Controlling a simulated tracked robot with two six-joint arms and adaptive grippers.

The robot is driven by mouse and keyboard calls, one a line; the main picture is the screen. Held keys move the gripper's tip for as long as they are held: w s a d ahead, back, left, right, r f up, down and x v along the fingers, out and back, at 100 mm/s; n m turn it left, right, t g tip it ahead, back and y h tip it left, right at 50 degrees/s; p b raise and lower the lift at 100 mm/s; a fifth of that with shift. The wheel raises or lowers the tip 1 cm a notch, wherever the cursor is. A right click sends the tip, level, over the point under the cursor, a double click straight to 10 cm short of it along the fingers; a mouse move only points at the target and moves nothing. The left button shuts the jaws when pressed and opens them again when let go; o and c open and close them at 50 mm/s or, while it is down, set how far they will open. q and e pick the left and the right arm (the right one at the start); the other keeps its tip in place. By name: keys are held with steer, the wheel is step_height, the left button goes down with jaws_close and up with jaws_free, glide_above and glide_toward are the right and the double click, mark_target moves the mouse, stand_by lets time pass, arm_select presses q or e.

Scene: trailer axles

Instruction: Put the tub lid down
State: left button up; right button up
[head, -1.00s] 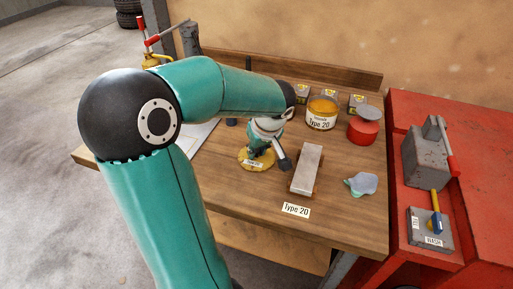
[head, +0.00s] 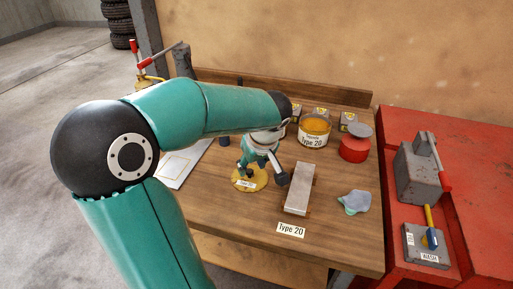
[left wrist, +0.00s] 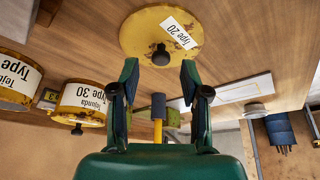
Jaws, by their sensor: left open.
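The tub lid (head: 262,181) is a round, worn yellow disc with a "Type 20" label. It lies flat on the wooden bench, left of the grey block. In the left wrist view the lid (left wrist: 152,28) shows large, with its dark knob (left wrist: 160,55) facing me. My left gripper (head: 262,166) is over the lid. In the left wrist view my left gripper (left wrist: 159,70) has its two fingers apart with nothing between them, and the knob shows just past the tips. An open tub (head: 314,133) marked "Type 20" stands at the back. My right gripper is not in view.
A grey block (head: 300,190) lies right of the lid, with a blue-grey rag (head: 354,202) beyond it. A "Type 20" label (head: 291,230) is near the front edge. A red tin (head: 354,149) stands at the back. Yellow tins (left wrist: 84,100) show in the left wrist view.

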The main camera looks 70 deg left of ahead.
arm_select(q)
steer(key=v, duration=0.9)
steer(key=shift+p, duration=0.45)
steer(key=shift+s, duration=0.1)
